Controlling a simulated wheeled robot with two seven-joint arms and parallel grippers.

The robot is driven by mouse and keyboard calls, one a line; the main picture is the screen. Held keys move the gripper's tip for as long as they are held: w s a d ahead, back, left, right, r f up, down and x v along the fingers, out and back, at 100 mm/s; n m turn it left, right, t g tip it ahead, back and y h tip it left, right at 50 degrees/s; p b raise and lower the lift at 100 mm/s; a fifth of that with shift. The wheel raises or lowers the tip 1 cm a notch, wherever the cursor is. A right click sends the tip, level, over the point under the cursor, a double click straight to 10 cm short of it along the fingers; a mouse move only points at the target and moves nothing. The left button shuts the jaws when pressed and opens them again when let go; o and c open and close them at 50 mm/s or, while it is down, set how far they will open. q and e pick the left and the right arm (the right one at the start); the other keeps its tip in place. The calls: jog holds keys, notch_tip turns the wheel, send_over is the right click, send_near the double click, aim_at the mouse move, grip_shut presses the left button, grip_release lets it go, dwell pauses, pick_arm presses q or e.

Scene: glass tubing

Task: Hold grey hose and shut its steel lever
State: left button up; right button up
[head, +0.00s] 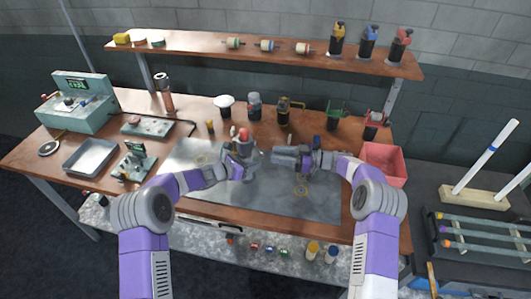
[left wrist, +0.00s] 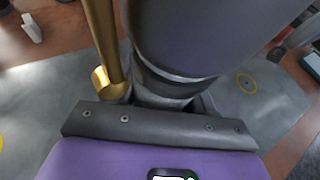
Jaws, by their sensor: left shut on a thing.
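My left gripper (head: 242,153) is over the grey mat in the middle of the bench. It is shut on a thick grey cylindrical part, taken as the grey hose (left wrist: 185,40), which fills the upper middle of the left wrist view. A brass tube (left wrist: 104,40) runs beside it. In the head view a red top (head: 243,134) shows just above the left gripper. My right gripper (head: 275,153) points left, close to the left one, with a small gap between them. Its jaws are too small to read. I cannot make out the steel lever.
The grey mat (head: 200,158) has free room in front. Several upright tools and jars stand behind, including a white-topped one (head: 224,102) and a green-handled one (head: 334,117). A pink bin (head: 385,162) is at the right, a metal tray (head: 90,157) at the left.

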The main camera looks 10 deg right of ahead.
aim_at(261, 152)
jog(key=x, duration=0.5)
grip_shut()
